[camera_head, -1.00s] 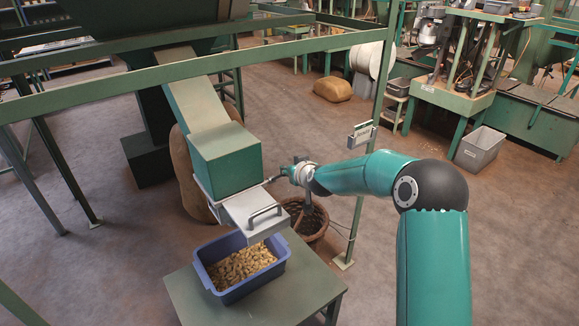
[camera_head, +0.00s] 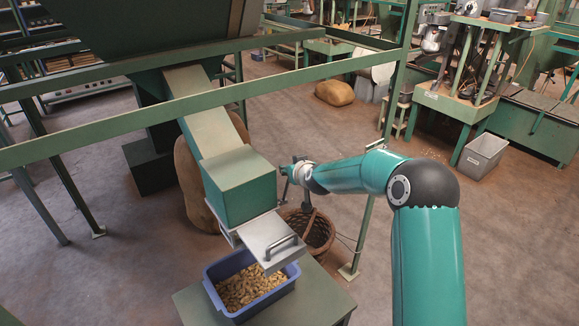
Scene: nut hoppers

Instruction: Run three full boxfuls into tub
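A blue tub (camera_head: 207,288) with tan nuts (camera_head: 250,286) in it stands on a green table (camera_head: 322,300). Above it, a green box (camera_head: 240,190) sits at the lower end of a sloping chute (camera_head: 205,122). A grey metal plate or lid with a bar handle (camera_head: 270,240) juts from the box's lower front, partly over the tub. My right gripper (camera_head: 287,172) is beside the box's right side. Its fingers are too small to tell open from shut, or whether they touch the box. My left gripper is not in view. The box's inside is hidden.
Green frame rails (camera_head: 290,80) cross in front of the chute, and a post (camera_head: 362,225) stands right of the table. A wicker basket (camera_head: 318,235) and a brown sack (camera_head: 190,185) are behind the box. Floor at right is clear up to a grey bin (camera_head: 482,152).

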